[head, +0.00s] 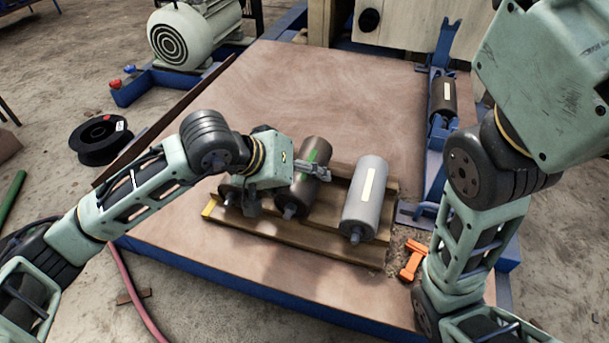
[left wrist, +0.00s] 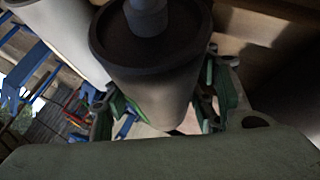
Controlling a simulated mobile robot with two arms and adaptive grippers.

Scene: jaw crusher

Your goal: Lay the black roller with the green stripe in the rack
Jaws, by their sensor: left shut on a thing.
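The black roller with the green stripe (head: 318,157) is in the middle of the brown wooden cradle (head: 315,244); I cannot tell whether it rests there or is slightly raised. My left gripper (head: 312,170) is shut on it from the left, across its body. In the left wrist view, the fingers (left wrist: 168,100) stand on either side of the roller (left wrist: 150,80), whose dark end and shaft point up in the picture. A blue frame (head: 431,148) stands at the right of the platform, with a black roller with a cream label (head: 443,95) in it. My right gripper is out of view.
A grey roller with a cream stripe (head: 364,197) lies right of the held roller. A dark roller (head: 229,190) at left is mostly hidden by my arm. An orange tool (head: 412,260) lies near the right. The platform (head: 300,85) behind the cradle is clear.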

